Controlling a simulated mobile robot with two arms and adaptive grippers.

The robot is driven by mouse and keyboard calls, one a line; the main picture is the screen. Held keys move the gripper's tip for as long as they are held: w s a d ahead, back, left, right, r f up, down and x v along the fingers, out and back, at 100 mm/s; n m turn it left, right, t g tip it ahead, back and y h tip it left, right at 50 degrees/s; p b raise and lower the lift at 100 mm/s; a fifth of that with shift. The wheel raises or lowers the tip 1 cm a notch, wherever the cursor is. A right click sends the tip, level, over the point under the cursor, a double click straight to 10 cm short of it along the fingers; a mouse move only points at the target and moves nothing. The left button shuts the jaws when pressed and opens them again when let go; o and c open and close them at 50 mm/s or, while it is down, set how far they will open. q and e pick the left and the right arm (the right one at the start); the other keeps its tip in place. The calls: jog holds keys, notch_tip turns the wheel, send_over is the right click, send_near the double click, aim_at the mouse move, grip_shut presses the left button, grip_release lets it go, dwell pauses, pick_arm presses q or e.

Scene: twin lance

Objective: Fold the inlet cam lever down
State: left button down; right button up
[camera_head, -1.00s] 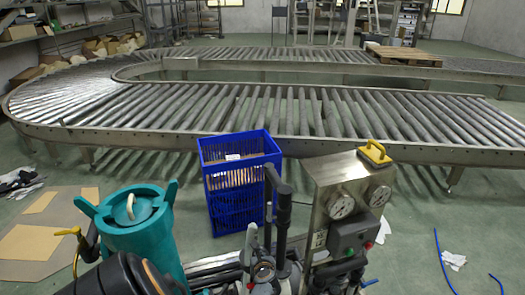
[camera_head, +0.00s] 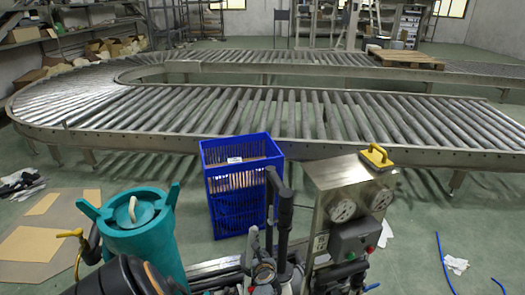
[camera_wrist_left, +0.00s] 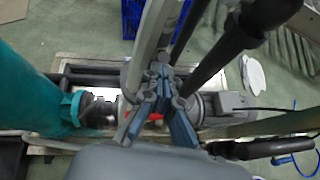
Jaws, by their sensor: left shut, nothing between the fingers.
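My left gripper (camera_wrist_left: 163,85) is in the left wrist view, its blue-grey fingers closed together with nothing between them. It is above the pipe fittings beside the teal canister (camera_wrist_left: 28,95). A light grey upright bar (camera_wrist_left: 150,45), which may be the inlet cam lever, rises right beside the fingertips; I cannot tell whether they touch. In the head view a grey upright lever (camera_head: 250,245) stands among the fittings, left of the black pump handle (camera_head: 285,210). The teal canister (camera_head: 143,230) is left of it. The fingers partly hide the coupling. My right gripper is not in view.
A steel gauge box (camera_head: 345,205) with a yellow handle on top (camera_head: 376,157) stands right of the fittings. A blue crate (camera_head: 240,180) is behind them. A roller conveyor (camera_head: 300,110) crosses the background. Black bars (camera_wrist_left: 235,40) slant close to the gripper.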

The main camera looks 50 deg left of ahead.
pick_arm(q)
notch_tip(320, 180, up, 10)
dwell(0.6)
jog(key=shift+f, duration=0.1)
jog(key=d+f+m+t+h, duration=0.5)
jog(key=d+f+m, duration=1.05)
jog(key=m, duration=0.85)
jog(key=s+d+f+m+g+h, duration=0.1)
jog(key=s+d+f+m+h, duration=0.2)
jog(key=s+d+f+m, duration=0.4)
jog(key=s+d+f+m+g+h, duration=0.1)
jog(key=s+d+f+m+g, duration=0.1)
jog(key=s+d+f+m, duration=0.4)
jog(key=s+d+f+m+g+h, duration=0.2)
jog(key=s+f+m+g, duration=0.15)
jog(key=s, duration=0.45)
jog(key=s+f+m+g, duration=0.2)
jog(key=s+m, duration=0.2)
jog(key=s, duration=0.5)
jog(key=s+f+m+g, duration=0.1)
jog(key=s+f+m, duration=0.2)
jog(key=s, duration=0.6)
jog(key=shift+s+a+f+m+g+y, duration=0.25)
jog(key=shift+a+m+g+y, duration=0.1)
jog(key=shift+m, duration=0.7)
